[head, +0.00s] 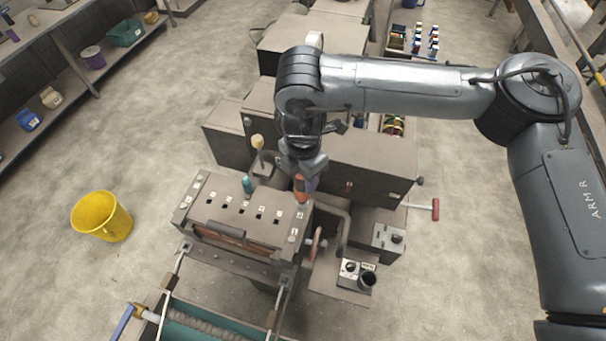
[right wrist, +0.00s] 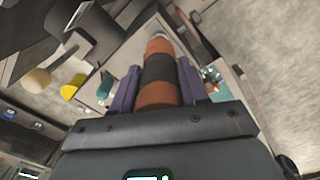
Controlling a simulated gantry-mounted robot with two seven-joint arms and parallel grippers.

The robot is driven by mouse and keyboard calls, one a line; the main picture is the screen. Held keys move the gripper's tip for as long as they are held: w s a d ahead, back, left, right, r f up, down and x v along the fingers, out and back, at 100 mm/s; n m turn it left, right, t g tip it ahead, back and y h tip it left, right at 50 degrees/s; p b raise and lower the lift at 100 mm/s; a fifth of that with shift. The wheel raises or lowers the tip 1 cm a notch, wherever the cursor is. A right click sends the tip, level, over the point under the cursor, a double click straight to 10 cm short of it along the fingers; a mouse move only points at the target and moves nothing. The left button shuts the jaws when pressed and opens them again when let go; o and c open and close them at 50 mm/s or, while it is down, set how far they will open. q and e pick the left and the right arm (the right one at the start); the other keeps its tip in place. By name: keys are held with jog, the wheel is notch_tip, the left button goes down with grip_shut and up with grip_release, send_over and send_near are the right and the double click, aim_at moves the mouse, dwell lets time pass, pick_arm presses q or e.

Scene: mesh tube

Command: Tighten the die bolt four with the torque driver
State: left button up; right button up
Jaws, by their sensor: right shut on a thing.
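The torque driver, with an orange handle and black band, is held in my right gripper (head: 303,181). The driver (head: 300,188) stands roughly upright over the right end of the die block (head: 225,197). In the right wrist view the driver (right wrist: 157,75) lies between the two purple fingers of my right gripper (right wrist: 155,88), which is shut on it. The block's top carries a row of dark square openings and small white number tags. I cannot tell which is die bolt four, nor whether the driver's tip touches a bolt. My left gripper is not in view.
A knobbed lever (head: 257,143) and a teal object (head: 247,184) stand just left of my right gripper. Machine boxes (head: 355,165) rise behind it. A yellow bucket (head: 100,217) stands on open floor at left.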

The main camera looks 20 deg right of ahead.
jog(key=shift+f, duration=0.25)
jog(key=shift+f+p, duration=0.1)
jog(key=shift+p, duration=0.7)
dwell(1.5)
